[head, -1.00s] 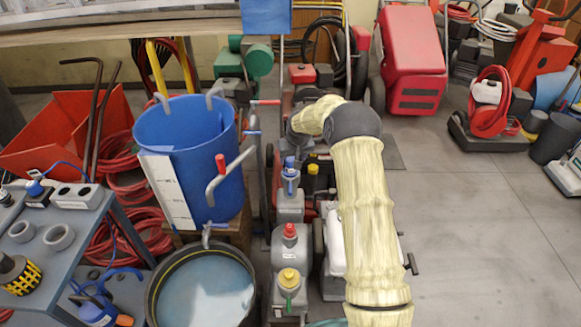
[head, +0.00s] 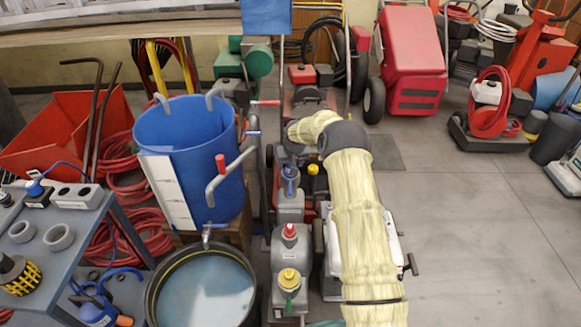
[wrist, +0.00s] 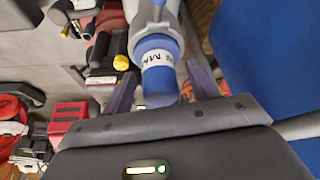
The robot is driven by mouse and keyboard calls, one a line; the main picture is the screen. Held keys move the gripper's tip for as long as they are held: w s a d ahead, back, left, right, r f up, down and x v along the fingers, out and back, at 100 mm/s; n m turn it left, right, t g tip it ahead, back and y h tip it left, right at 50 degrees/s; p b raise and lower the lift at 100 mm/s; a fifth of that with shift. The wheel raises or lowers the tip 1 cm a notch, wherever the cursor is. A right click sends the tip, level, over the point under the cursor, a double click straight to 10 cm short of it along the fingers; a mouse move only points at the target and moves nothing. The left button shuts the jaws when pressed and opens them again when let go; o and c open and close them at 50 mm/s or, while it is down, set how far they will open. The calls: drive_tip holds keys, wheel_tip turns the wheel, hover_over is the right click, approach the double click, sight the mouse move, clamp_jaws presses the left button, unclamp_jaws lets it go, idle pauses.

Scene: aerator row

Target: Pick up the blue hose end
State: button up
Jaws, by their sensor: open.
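The blue hose end (wrist: 158,80) shows in the wrist view as a blue piece with a white lettered band, in a grey collar. It stands between the two purplish fingers of my open gripper (wrist: 162,84), with a gap visible on the finger sides. In the head view the blue hose end (head: 289,173) tops the grey holder at the back of a row of grey units. The red-topped unit (head: 290,232) and the yellow-topped unit (head: 289,279) stand nearer. My fingers cannot be made out clearly in the head view.
A blue barrel (head: 190,150) with a red-handled pipe (head: 220,180) stands left of the row. A black-rimmed tub of water (head: 205,290) is in front of it. A grey cart (head: 60,240) is at left. Open floor lies at right.

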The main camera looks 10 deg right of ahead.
idle(0.3)
drive_tip(key=c, duration=1.2)
drive_tip(key=shift+o, duration=0.2)
wheel_tip(320, 180, up, 10)
drive_tip(key=shift+r+p, duration=0.1)
drive_tip(key=shift+p, duration=0.2)
